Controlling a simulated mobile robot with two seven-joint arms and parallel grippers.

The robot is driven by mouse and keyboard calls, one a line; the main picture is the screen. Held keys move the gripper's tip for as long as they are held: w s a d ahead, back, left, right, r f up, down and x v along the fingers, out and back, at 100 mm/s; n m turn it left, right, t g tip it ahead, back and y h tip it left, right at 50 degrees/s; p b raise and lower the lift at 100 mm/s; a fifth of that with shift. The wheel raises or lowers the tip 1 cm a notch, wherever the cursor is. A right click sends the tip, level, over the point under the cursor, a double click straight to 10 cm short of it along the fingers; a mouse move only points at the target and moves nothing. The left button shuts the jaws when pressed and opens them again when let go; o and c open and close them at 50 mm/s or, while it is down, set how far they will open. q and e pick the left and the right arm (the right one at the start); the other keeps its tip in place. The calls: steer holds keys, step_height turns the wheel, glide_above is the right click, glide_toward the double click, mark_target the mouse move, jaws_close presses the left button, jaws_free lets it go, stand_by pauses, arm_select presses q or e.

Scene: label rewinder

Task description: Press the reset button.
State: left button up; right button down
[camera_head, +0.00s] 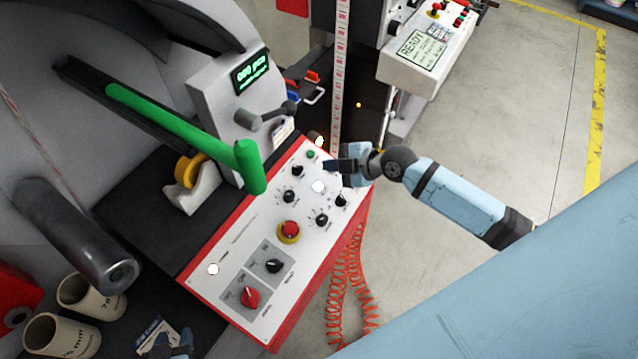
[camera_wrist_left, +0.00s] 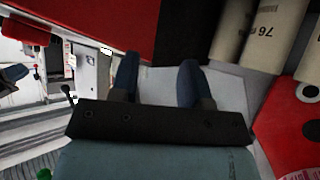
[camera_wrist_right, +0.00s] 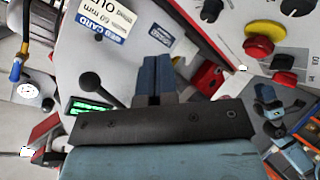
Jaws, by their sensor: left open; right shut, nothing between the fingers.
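The white control panel (camera_head: 250,245) with red edges carries a green button (camera_head: 310,154), a pale round button (camera_head: 319,187), another pale round one (camera_head: 213,269), black knobs and a red mushroom button (camera_head: 290,229) on a yellow ring. Labels are too small to read, so I cannot tell which is the reset button. My right gripper (camera_head: 334,165) is over the panel's far right end, beside the green and pale buttons; contact is unclear. In the right wrist view its fingers (camera_wrist_right: 155,68) are together and empty. My left gripper (camera_wrist_left: 157,68) is open and empty, low left in the head view.
Paper cores (camera_head: 60,335) sit at lower left. An orange coiled hose (camera_head: 345,290) hangs at the panel's right. Open floor (camera_head: 500,120) lies to the right.

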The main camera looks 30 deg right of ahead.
mark_target(318, 186)
steer(key=shift+f, duration=0.1)
steer(key=f+b, duration=0.2)
steer(key=w+f+b, duration=0.1)
steer(key=f, duration=0.2)
steer(key=a+f+b, duration=0.1)
steer(key=f+b, duration=0.1)
steer(key=shift+w+f+b, duration=0.3)
steer(key=shift+w+b, duration=0.05)
steer(key=shift+w, duration=0.05)
steer(key=shift+w+a+f+b, duration=0.1)
steer(key=shift+w+f+b, duration=0.05)
steer(key=shift+f+b, duration=0.25)
stand_by(1.3)
steer(key=shift+w+f+b, duration=0.1)
steer(key=shift+f+b, duration=0.25)
steer(key=shift+b, duration=0.05)
